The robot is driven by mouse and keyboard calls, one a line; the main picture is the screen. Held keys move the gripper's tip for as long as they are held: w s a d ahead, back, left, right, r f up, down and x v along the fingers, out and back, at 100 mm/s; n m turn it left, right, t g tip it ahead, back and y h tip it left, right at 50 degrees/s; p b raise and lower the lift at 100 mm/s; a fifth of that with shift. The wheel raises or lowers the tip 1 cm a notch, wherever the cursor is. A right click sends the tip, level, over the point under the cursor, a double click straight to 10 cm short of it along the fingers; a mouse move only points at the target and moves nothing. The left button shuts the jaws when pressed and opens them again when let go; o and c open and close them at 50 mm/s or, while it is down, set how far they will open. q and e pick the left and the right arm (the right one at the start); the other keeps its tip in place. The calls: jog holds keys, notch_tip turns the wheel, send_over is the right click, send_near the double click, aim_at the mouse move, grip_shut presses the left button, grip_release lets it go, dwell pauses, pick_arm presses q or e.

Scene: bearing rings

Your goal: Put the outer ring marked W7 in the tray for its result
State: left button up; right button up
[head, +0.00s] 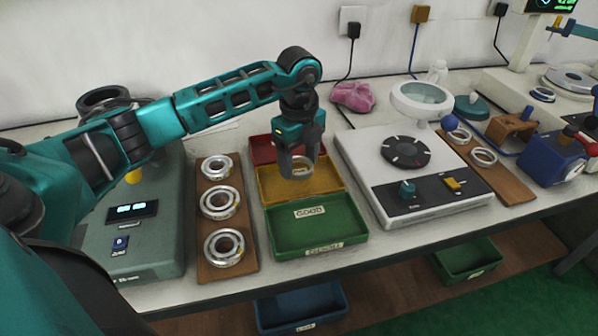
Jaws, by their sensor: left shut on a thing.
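My left gripper (298,166) is shut on a metal ring (297,174) and holds it over the row of small trays. No W7 mark can be read on the ring at this size. The ring appears above the yellow tray (326,188), but its exact height is hard to tell. The green tray (350,234) is in front, with a label that seems to read GOOD. The red tray (259,150) is at the back, partly hidden by my gripper. My right gripper is not in view.
Left of the trays, a brown board (213,272) holds several bearings. A white device (432,211) with a black disc and magnifier stands to the right. Beyond it, a wooden board (514,190) holds loose rings. A blue bin (300,309) and a green bin (468,262) sit below the bench.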

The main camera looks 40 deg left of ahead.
aim_at(299, 184)
pick_arm(q)
notch_tip(299, 184, down, 4)
jog(key=shift+r, duration=0.15)
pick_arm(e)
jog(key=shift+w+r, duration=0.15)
pick_arm(q)
jog(key=o, duration=1.1)
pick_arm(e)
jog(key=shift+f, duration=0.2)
pick_arm(q)
notch_tip(299, 184, up, 12)
jog(key=shift+p, duration=0.45)
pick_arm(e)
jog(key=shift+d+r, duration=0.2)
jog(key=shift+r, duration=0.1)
